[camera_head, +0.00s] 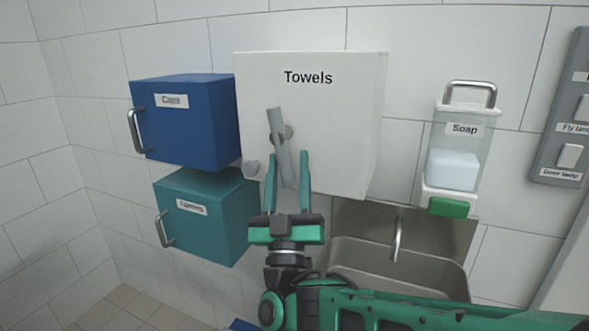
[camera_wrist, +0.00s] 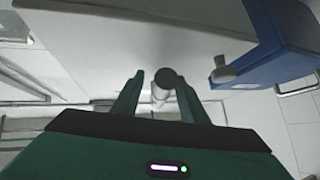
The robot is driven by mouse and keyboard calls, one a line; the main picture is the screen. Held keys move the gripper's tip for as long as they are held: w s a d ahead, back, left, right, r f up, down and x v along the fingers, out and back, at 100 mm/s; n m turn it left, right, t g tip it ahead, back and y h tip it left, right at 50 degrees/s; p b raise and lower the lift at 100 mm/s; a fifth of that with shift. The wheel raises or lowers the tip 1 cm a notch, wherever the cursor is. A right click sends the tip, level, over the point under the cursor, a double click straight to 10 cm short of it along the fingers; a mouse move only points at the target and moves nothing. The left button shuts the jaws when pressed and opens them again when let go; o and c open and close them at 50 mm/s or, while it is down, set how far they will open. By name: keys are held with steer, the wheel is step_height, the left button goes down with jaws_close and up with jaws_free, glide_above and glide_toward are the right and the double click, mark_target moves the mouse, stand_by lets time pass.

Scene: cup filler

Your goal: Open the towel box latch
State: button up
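The white towel box (camera_head: 340,120), labelled "Towels", is fixed to the tiled wall; its underside and front (camera_wrist: 130,40) fill the top of the wrist view. Its grey bar-shaped latch (camera_head: 276,125) sits low on the front, tilted slightly from vertical, its top leaning left. In the wrist view the latch's dark round end (camera_wrist: 166,79) points towards the camera. My gripper (camera_head: 287,168) is open, with green fingers pointing up on either side of the latch's lower part. In the wrist view the fingers (camera_wrist: 160,85) stand apart around it. I cannot tell whether either finger touches it.
Blue (camera_head: 190,125) and teal (camera_head: 205,220) boxes with handles hang left. A soap dispenser (camera_head: 458,150) and switch panel (camera_head: 565,120) are right. A sink (camera_head: 400,270) lies below, behind my arm.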

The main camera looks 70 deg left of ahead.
steer(key=shift+s+f, duration=0.1)
steer(key=shift+s+d+f, duration=0.1)
steer(key=shift+d+f, duration=0.1)
steer(key=v, duration=1)
steer(key=shift+d, duration=0.1)
